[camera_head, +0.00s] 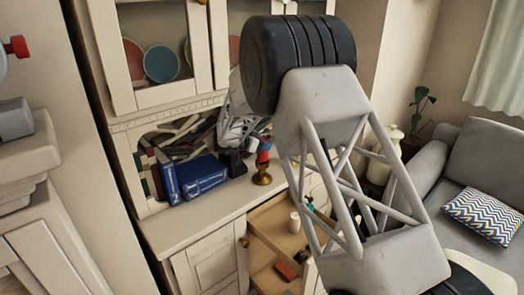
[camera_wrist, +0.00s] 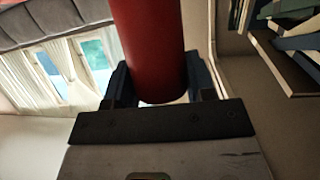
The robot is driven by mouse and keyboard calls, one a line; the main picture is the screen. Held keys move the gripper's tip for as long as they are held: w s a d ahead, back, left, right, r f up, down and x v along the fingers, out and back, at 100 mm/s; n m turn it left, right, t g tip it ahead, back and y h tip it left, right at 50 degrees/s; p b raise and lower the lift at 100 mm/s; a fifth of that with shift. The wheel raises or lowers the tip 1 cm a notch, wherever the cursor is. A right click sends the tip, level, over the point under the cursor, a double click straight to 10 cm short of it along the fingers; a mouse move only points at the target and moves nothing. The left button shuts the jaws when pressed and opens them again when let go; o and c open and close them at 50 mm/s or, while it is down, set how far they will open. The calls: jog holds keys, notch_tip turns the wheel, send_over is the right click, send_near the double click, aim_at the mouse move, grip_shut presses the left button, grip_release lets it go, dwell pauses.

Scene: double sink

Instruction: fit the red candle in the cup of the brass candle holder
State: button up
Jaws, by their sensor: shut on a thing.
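The red candle (camera_wrist: 150,45) stands between the two fingers of my gripper (camera_wrist: 158,88) in the wrist view, and they are shut on it. The brass candle holder (camera_head: 262,177) stands upright on the counter, directly below the fingertips in the picture. I cannot tell whether the candle's lower end touches the cup. The holder is not visible in the wrist view.
Blue books (camera_head: 186,180) stand left on the cabinet counter (camera_head: 190,222). An open drawer (camera_head: 277,232) below holds a white item (camera_head: 294,222) and other small things. My arm covers the counter's right part. A grey sofa (camera_head: 474,170) is at the right.

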jog(key=shift+w+a, duration=0.15)
jog(key=shift+w, duration=0.4)
jog(key=shift+f, duration=0.1)
jog(key=shift+f, duration=1.7)
jog(key=shift+f, duration=0.15)
jog(key=o, duration=1)
jog(key=shift+c, duration=0.2)
jog(key=shift+s+a+r, duration=0.1)
jog(key=shift+s+r, duration=0.05)
jog(key=shift+r, duration=0.05)
jog(key=v, duration=1.1)
jog(key=shift+s+a+r, duration=0.15)
jog(key=shift+a+r, duration=0.05)
